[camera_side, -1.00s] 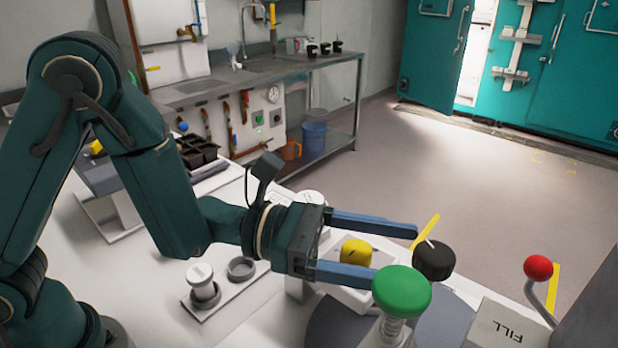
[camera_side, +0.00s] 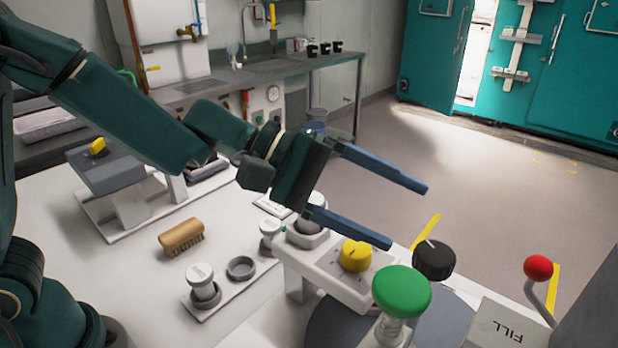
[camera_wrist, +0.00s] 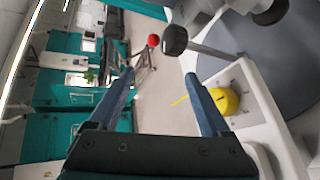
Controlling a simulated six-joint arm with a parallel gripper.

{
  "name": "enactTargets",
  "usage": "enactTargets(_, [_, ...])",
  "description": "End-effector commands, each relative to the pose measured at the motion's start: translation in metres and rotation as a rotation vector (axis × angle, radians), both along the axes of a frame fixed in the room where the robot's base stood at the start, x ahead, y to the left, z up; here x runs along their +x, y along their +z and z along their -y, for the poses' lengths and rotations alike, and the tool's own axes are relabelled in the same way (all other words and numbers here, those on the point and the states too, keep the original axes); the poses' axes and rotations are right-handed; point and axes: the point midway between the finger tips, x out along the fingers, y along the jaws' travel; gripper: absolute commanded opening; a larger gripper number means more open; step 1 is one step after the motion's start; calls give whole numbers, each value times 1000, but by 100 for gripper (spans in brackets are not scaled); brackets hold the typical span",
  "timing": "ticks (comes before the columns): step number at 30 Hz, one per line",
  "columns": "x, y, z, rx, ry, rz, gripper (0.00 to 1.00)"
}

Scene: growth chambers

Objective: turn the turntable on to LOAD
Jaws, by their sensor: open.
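The turntable (camera_side: 335,325) is a flat grey disc low in the side view, partly hidden by the knobs and cut off by the frame. It also shows in the wrist view (camera_wrist: 270,62). A green round knob (camera_side: 401,291) on a pale stem and a black knob (camera_side: 434,260) stand over it. A white block (camera_side: 500,328) beside it reads FILL; I see no LOAD label. My gripper (camera_side: 407,217) is open and empty, raised above and behind the yellow knob (camera_side: 355,256). In the wrist view the black knob (camera_wrist: 174,40) lies beyond my fingers (camera_wrist: 159,75).
A red ball lever (camera_side: 538,268) stands at the right. A brush (camera_side: 181,237), a holder with a white capped piece (camera_side: 202,282), and a grey device with a yellow knob (camera_side: 98,148) occupy the bench. Open floor lies behind.

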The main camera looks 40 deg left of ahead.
Motion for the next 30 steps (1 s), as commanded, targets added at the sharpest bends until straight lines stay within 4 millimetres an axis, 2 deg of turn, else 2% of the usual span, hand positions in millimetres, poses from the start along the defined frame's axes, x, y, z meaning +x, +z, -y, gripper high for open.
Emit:
enactTargets(1, [9,10,-12,122,-8,138,82])
enactTargets(4, [25,20,-37,385,-13,341,82])
enactTargets(8, [41,21,-68,676,41,440,82])
enactTargets(11, [53,27,-88,832,158,474,82])
enactTargets(14, [67,53,-102,923,318,569,82])
enactTargets(15, [71,68,-105,937,387,627,82])
enactTargets(20, [74,139,-100,876,613,904,82])
enactTargets(24, [60,191,-81,735,714,1132,82])
enactTargets(27, [46,209,-61,641,720,1274,82])
enactTargets(29, [38,206,-46,614,687,1344,82])
enactTargets(30, [34,195,-35,617,645,1385,82])
